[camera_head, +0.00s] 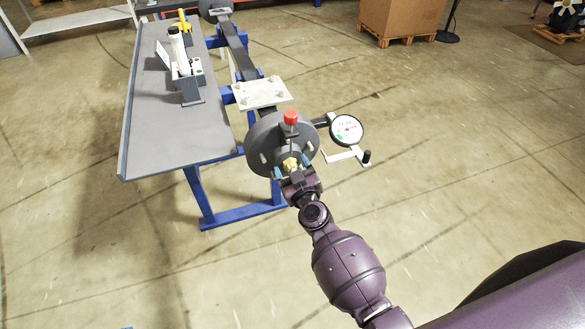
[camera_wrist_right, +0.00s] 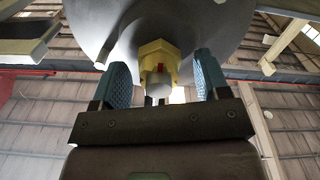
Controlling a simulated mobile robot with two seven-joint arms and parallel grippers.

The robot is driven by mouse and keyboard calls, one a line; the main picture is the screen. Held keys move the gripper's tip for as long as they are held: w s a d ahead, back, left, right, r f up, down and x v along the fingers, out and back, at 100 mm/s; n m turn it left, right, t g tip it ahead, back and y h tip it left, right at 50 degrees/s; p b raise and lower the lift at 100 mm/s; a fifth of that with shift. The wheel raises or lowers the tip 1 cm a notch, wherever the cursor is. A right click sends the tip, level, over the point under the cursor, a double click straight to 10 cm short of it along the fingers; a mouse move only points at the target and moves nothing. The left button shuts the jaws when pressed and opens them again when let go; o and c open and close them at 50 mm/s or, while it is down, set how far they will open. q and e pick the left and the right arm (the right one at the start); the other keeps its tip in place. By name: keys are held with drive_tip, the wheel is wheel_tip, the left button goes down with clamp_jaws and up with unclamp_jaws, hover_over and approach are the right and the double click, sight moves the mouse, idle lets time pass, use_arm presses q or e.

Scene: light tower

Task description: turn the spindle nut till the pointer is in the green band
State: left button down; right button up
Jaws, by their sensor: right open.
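The brass-yellow spindle nut (camera_head: 291,164) sits at the front centre of the grey round hub (camera_head: 262,143). In the right wrist view the nut (camera_wrist_right: 158,62) is a yellow hexagon with a red mark, between my two blue fingertips. My right gripper (camera_head: 291,172) is open around the nut, with a gap on each side (camera_wrist_right: 160,82). The round white dial (camera_head: 347,130) stands right of the hub and shows a green band at its lower left. The pointer is too small to read. My left gripper is not in view.
A red knob (camera_head: 291,118) tops the hub and a crank handle (camera_head: 366,157) sticks out below the dial. A grey bench (camera_head: 150,130) with white and yellow items stands at left. A cardboard box (camera_head: 401,18) stands at the back.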

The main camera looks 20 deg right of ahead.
drive_tip(key=shift+c, duration=1)
drive_tip(key=c, duration=0.7)
drive_tip(key=shift+c, duration=0.2)
drive_tip(key=shift+m, duration=0.3)
